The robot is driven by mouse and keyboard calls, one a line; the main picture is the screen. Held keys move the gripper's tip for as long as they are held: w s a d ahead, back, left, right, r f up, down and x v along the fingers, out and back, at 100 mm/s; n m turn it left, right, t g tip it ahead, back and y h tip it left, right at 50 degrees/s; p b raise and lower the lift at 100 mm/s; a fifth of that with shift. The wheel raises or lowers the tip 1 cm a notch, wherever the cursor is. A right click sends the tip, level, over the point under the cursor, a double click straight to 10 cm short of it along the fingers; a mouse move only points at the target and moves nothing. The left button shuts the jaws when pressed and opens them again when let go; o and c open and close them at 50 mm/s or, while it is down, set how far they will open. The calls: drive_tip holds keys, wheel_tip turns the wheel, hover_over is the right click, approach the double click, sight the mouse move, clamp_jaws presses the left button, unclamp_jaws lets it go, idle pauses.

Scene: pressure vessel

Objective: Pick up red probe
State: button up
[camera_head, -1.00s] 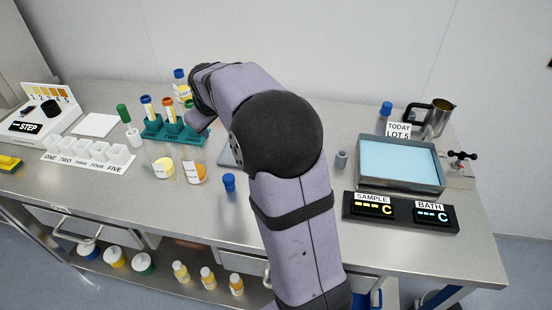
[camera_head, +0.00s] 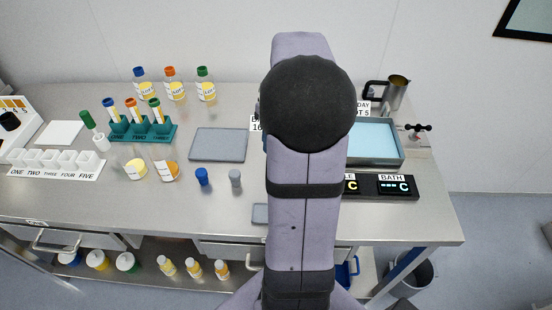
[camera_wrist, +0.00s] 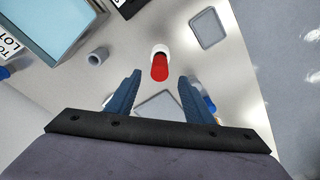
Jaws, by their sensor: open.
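In the wrist view the red probe (camera_wrist: 160,70) stands out as a red rounded piece with a white part (camera_wrist: 160,49) at its far end. My gripper (camera_wrist: 159,78) is open, with its two blue fingers on either side of the line to the probe. The probe appears between and just beyond the fingertips, and I see no contact. How far it is below the fingers is hard to tell. In the head view my arm hides both the probe and the gripper.
The blue bath (camera_head: 374,142) stands right of my arm, with the display box (camera_head: 400,187) in front. A grey cylinder (camera_wrist: 97,57) and a small grey plate (camera_wrist: 211,28) lie near the probe. A teal rack (camera_head: 145,132) with tubes and several bottles stand farther left.

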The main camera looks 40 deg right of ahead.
drive_tip(key=shift+w+f+p, duration=0.25)
drive_tip(key=shift+f+p, duration=0.35)
drive_tip(key=shift+f, duration=0.95)
drive_tip(key=shift+w+f+p, duration=0.2)
drive_tip(key=shift+f+p, duration=0.4)
drive_tip(key=shift+f, duration=0.9)
drive_tip(key=c, duration=1.2)
